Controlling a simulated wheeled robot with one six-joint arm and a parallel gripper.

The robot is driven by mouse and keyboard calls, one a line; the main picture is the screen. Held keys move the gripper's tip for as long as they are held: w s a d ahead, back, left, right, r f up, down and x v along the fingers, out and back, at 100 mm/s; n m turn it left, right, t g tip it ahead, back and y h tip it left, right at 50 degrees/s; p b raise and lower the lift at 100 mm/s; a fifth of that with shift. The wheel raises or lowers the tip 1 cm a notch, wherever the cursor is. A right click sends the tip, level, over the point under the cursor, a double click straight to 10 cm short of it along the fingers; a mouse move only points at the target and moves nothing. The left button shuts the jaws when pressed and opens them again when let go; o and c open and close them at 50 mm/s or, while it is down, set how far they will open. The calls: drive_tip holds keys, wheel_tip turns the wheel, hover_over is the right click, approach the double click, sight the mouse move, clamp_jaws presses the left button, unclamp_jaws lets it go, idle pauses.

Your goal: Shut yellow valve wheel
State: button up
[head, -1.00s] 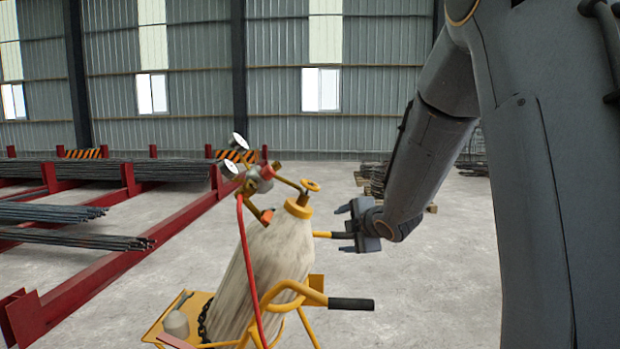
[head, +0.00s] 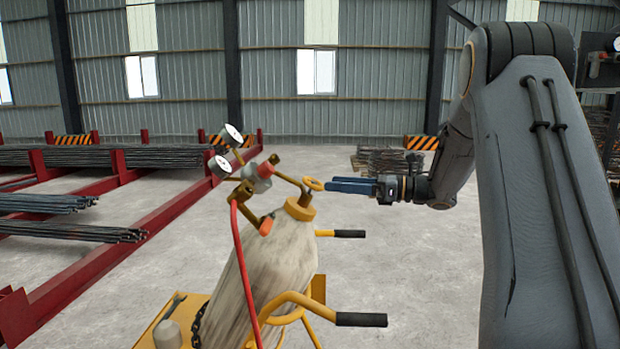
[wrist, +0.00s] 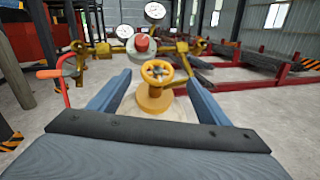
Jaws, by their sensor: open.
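The yellow valve wheel (head: 313,184) sits on top of the pale, worn gas cylinder (head: 262,262), which leans on a yellow cart. My gripper (head: 350,186) is level with the wheel and just to its right, fingers pointing at it. In the wrist view the yellow valve wheel (wrist: 157,72) shows between and beyond the two blue-grey fingers of my gripper (wrist: 155,88). The fingers are wide apart and hold nothing. I cannot tell whether the fingertips reach around the wheel's rim.
A regulator (head: 257,174) with two white gauges and a red hose (head: 242,255) stands left of the wheel. Cart handles (head: 361,320) stick out below my gripper. Red racks with rebar (head: 110,160) lie at the left.

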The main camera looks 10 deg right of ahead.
sight(314, 182)
drive_tip(key=shift+n+g, duration=0.3)
drive_tip(key=shift+n, duration=0.1)
drive_tip(key=p+x, duration=0.3)
drive_tip(key=x, duration=0.4)
drive_tip(key=shift+a+r+p, duration=0.1)
drive_tip(key=shift+a+p, duration=0.15)
drive_tip(key=shift+p, duration=0.05)
drive_tip(key=shift+c, duration=0.3)
drive_tip(key=c, duration=1)
